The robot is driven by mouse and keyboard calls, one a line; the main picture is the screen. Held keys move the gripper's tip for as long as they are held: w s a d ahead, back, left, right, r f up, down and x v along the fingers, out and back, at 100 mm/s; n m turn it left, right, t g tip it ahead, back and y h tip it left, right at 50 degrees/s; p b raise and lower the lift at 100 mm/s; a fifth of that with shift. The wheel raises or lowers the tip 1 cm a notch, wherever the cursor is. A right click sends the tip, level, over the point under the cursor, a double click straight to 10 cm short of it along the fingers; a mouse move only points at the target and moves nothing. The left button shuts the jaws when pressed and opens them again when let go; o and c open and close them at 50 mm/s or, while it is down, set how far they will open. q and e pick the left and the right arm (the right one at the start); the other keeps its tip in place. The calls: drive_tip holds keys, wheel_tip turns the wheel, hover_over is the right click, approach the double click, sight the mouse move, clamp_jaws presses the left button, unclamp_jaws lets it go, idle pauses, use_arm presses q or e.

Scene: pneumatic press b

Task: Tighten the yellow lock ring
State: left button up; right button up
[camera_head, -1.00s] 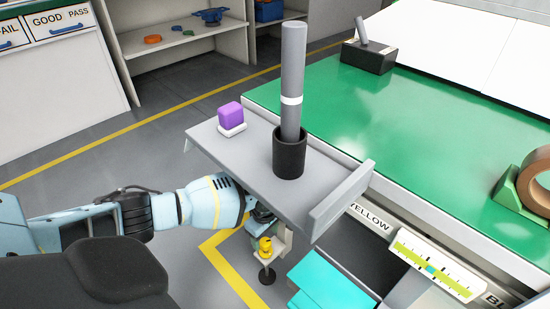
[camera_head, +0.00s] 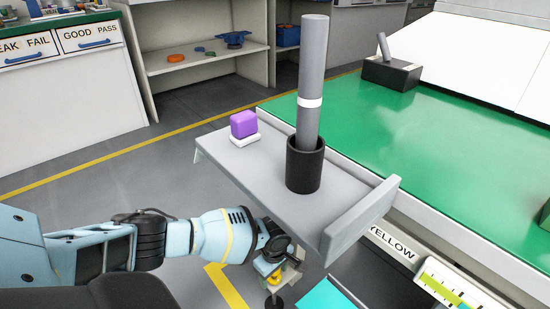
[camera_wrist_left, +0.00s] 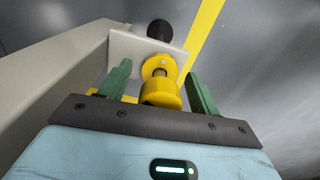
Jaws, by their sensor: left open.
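A yellow fitting (camera_head: 273,277) shows below the grey shelf in the head view, partly hidden by the shelf and my wrist. In the left wrist view it shows as a round yellow collar (camera_wrist_left: 158,66) against a pale bracket (camera_wrist_left: 128,43), with a yellow cup-like part (camera_wrist_left: 161,96) nearer to me. I cannot tell which part is the lock ring. My left gripper (camera_wrist_left: 160,72) is open, with a green finger on each side of the yellow parts and visible gaps between. In the head view my left gripper (camera_head: 274,246) is beneath the shelf edge, its fingers mostly hidden.
The grey shelf (camera_head: 255,175) overhangs my left wrist. It carries a purple button (camera_head: 243,124) and a grey rod (camera_head: 312,70) in a black cup (camera_head: 305,165). A green-topped bench (camera_head: 440,140) is at right. Open floor lies at left.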

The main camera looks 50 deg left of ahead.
drive_tip(key=shift+s, duration=0.1)
use_arm(q)
drive_tip(key=c, duration=1)
use_arm(e)
drive_tip(key=shift+s, duration=0.6)
drive_tip(key=shift+r, duration=0.1)
